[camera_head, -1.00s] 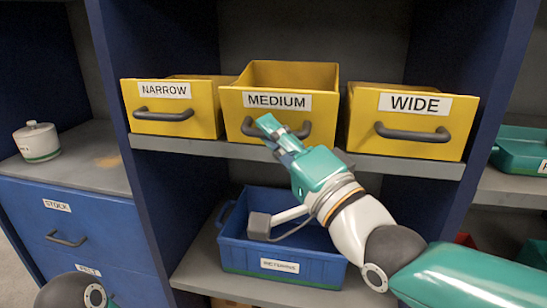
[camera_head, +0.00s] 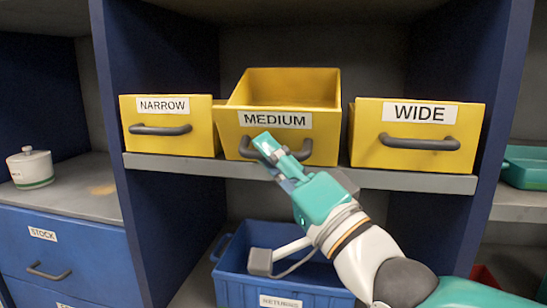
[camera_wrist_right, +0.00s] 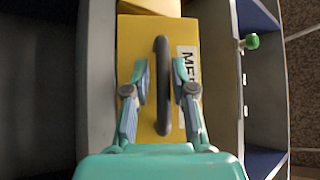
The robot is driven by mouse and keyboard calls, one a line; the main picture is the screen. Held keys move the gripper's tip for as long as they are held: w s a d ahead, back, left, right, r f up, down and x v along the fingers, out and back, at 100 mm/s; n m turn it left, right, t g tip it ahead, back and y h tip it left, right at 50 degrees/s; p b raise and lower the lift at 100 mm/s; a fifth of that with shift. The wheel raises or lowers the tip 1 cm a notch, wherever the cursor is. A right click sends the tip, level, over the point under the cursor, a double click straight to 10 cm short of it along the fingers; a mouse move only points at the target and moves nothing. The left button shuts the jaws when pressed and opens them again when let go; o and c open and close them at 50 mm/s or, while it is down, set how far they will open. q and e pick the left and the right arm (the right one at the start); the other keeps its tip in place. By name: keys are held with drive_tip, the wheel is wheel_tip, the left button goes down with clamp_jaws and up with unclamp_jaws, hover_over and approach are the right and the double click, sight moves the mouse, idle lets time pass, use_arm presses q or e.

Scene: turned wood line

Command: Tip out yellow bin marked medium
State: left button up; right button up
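The yellow bin marked MEDIUM (camera_head: 228,124) is the middle of three on the shelf. It leans forward, its front low and its back rim raised, so its open top shows; I see no contents. My right gripper (camera_head: 273,149) is at the dark handle (camera_head: 300,151) on its front. In the right wrist view my right gripper (camera_wrist_right: 161,82) has one finger on each side of the handle (camera_wrist_right: 162,115). My left gripper is out of view.
The NARROW bin (camera_head: 200,133) and the WIDE bin (camera_head: 365,140) stand level on the shelf (camera_head: 200,168) at either side. A blue RETURNS bin (camera_head: 235,285) is below. A lidded white pot (camera_head: 30,170) stands on the left counter.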

drive_tip(key=shift+r, duration=0.1)
drive_tip(key=shift+s+d, duration=0.3)
drive_tip(key=shift+s, duration=0.1)
drive_tip(key=v, duration=1.1)
drive_tip(key=shift+f, duration=0.35)
